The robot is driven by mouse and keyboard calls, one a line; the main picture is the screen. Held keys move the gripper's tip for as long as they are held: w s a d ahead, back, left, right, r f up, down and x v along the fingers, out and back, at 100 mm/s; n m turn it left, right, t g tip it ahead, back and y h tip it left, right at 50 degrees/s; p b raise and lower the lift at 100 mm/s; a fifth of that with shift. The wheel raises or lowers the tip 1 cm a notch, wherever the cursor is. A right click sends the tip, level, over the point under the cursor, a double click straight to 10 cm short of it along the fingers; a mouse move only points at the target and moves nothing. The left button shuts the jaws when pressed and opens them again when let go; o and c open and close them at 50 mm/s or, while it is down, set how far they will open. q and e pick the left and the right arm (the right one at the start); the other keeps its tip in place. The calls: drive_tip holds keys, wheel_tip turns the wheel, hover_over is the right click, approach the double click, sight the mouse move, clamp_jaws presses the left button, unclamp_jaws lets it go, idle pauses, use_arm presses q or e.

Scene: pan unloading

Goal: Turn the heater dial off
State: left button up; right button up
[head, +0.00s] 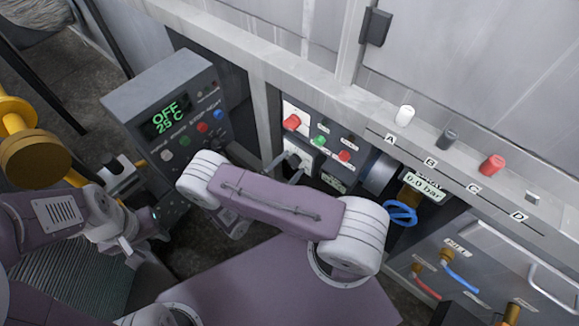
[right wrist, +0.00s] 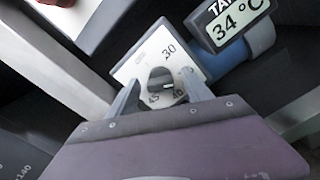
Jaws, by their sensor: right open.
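The heater dial is a small grey knob (right wrist: 165,82) on a white square plate (right wrist: 144,61) marked 30, 40 and 45 in the right wrist view. Its pointer setting is too small to read. In the head view the white plate (head: 301,157) is on the dark lower panel. My right gripper (right wrist: 163,95) is open, with one finger on each side of the knob; I cannot tell whether they touch it. In the head view its fingertips (head: 287,166) are at the plate. My left gripper (head: 142,237) is far to the left, away from the dial.
A grey control box (head: 183,78) at left reads OFF and 25 C. A red knob (head: 291,122) and green and red buttons are close to the dial. A tank display (right wrist: 240,27) reads 34 °C. A ledge with switches A to D runs right.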

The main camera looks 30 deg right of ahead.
clamp_jaws()
